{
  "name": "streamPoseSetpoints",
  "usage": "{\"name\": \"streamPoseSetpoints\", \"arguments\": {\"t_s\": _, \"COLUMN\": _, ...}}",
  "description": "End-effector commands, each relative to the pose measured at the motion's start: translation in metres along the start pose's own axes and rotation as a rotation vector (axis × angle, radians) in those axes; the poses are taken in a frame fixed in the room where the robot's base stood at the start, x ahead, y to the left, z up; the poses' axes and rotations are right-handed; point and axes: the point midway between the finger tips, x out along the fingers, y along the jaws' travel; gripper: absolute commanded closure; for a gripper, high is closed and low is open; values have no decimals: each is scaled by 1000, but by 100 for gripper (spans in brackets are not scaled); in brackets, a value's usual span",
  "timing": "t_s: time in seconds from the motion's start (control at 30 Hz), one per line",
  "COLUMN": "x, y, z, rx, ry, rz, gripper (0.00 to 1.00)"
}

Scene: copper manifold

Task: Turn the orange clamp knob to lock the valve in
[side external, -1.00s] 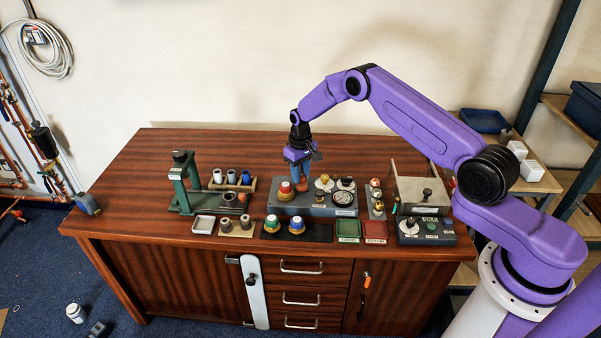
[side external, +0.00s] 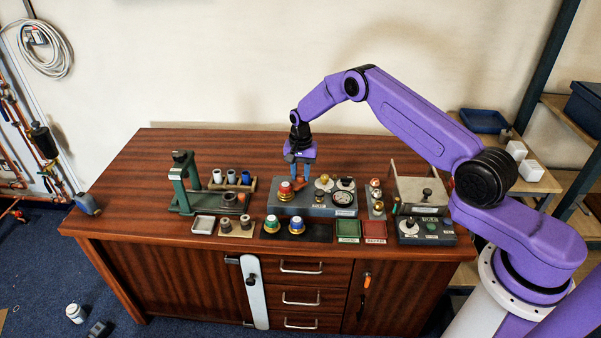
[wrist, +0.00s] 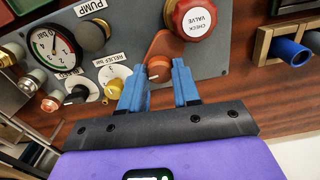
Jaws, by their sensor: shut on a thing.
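The orange clamp knob (wrist: 158,50) sits on the grey panel, beside the red-rimmed check valve (wrist: 193,20) with a white labelled top. In the side view the knob (side external: 301,183) is just right of the check valve (side external: 286,191), which stands in the panel. My gripper (wrist: 159,76) points down with its two blue fingers on either side of the knob, shut on it. In the side view my gripper (side external: 300,178) is low over the panel. The knob's underside and the clamp's contact with the valve cannot be made out.
A pressure gauge (wrist: 50,45), a pump knob (wrist: 93,36) and a yellow relief knob (wrist: 113,88) crowd the same panel. A green press stand (side external: 183,184) and a rack of cylinders (side external: 232,182) stand to the left. Bare wood lies behind the panel.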

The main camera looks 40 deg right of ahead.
Motion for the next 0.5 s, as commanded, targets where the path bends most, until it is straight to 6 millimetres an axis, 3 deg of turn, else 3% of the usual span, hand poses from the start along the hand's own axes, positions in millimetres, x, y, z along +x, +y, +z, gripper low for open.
{"name": "streamPoseSetpoints", "arguments": {"t_s": 0.5, "x": 0, "y": 0, "z": 1, "rx": 142, "ry": -3, "rz": 2, "gripper": 99}}
